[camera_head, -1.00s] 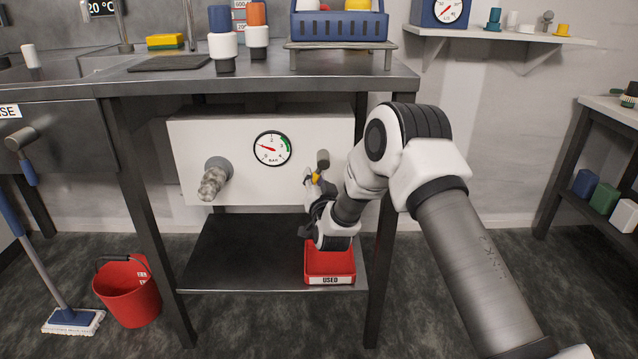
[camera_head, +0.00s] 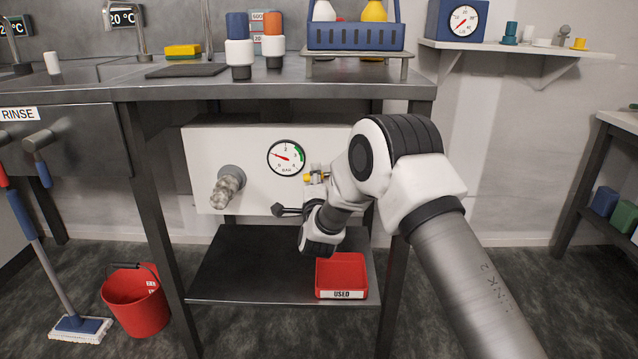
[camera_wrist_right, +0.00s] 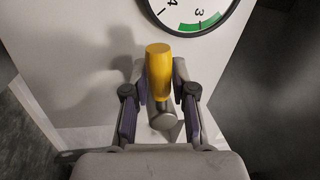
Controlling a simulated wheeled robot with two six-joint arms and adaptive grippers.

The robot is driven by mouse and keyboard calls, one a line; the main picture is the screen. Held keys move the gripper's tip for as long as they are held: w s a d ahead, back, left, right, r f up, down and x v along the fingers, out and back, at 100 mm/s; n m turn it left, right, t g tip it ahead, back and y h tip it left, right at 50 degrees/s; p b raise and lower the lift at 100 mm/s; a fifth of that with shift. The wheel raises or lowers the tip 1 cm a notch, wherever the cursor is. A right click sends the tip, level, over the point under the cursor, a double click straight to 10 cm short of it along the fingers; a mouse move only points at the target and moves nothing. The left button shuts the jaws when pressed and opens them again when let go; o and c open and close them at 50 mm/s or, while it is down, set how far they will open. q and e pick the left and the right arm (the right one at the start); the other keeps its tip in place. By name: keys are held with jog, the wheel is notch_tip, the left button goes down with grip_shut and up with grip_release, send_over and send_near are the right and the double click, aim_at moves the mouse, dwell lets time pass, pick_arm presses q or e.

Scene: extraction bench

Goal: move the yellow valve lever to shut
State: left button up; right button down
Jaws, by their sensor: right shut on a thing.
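The yellow valve lever (camera_wrist_right: 158,72) fills the middle of the right wrist view, joined to a grey metal hub (camera_wrist_right: 163,117). It points toward the pressure gauge (camera_wrist_right: 195,12). My right gripper (camera_wrist_right: 160,88) is shut on the lever, one finger on each side. In the head view the lever (camera_head: 307,178) is a small yellow patch on the white panel (camera_head: 215,145), right of and below the gauge (camera_head: 286,158). My right arm and gripper hide much of the valve there. My left gripper is not in view.
A hose stub (camera_head: 229,185) sticks out of the panel on the left. A red tray marked USED (camera_head: 341,294) stands on the lower shelf (camera_head: 230,270). Bench legs flank the panel. A red bucket (camera_head: 135,300) stands on the floor at left.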

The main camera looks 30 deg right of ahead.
jog(key=shift+r+m+h, duration=0.2)
jog(key=shift+r+m, duration=0.05)
jog(key=shift+m, duration=0.4)
jog(key=shift+r+m+h, duration=0.2)
jog(key=shift+m, duration=0.45)
jog(key=c, duration=0.9)
grip_release()
jog(key=v, duration=1.2)
jog(key=shift+r, duration=0.15)
